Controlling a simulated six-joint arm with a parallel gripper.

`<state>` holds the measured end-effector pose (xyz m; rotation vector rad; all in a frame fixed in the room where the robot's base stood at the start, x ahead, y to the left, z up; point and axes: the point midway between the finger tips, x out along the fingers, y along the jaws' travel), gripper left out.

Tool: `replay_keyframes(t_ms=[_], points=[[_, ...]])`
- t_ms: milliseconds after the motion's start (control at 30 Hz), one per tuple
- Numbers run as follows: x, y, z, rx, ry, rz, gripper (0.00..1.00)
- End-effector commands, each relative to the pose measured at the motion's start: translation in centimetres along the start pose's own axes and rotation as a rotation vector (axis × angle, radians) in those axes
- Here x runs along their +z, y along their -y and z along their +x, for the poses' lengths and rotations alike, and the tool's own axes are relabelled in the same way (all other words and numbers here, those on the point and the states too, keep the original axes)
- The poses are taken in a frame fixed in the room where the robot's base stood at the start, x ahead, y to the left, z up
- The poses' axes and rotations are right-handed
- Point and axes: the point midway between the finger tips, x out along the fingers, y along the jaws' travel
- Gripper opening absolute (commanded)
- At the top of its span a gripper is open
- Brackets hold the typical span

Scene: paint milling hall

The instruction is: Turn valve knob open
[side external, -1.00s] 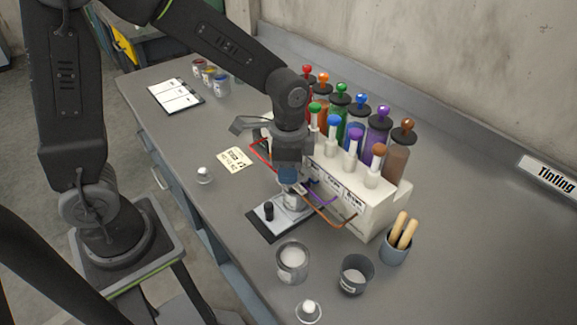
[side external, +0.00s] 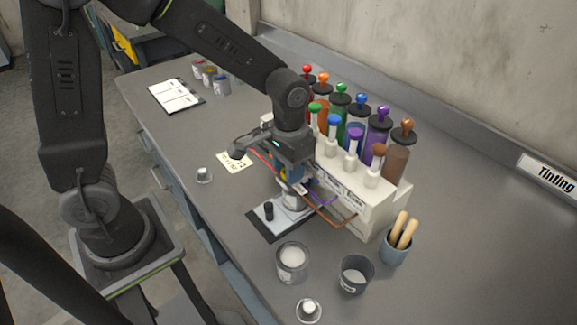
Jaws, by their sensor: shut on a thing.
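The tinting dispenser (side external: 365,205) is a white block bearing tall colour canisters and a front row of white stems with coloured tops. Red, purple and brown tubes (side external: 340,222) run from it toward a small can (side external: 292,199) on a plate with a black knob. My gripper (side external: 292,180) points down above this can, in front of the dispenser. It is shut on a small part, apparently the valve knob, where bits of blue and yellow show. The jaws and wrist hide most of that part, so its exact turn cannot be read.
A can of white paint (side external: 292,262), a dark cup (side external: 356,274) and a pot with wooden sticks (side external: 396,247) stand close in front. The bench's right side is clear.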

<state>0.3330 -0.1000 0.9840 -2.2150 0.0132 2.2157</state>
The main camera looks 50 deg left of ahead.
Motion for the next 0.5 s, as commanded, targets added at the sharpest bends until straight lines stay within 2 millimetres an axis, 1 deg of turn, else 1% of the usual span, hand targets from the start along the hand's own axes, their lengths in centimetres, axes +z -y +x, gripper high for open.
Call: replay_keyframes(t_ms=[500], points=[[-0.05,-0.01,-0.09,0.001,-0.002,-0.031,0.07]])
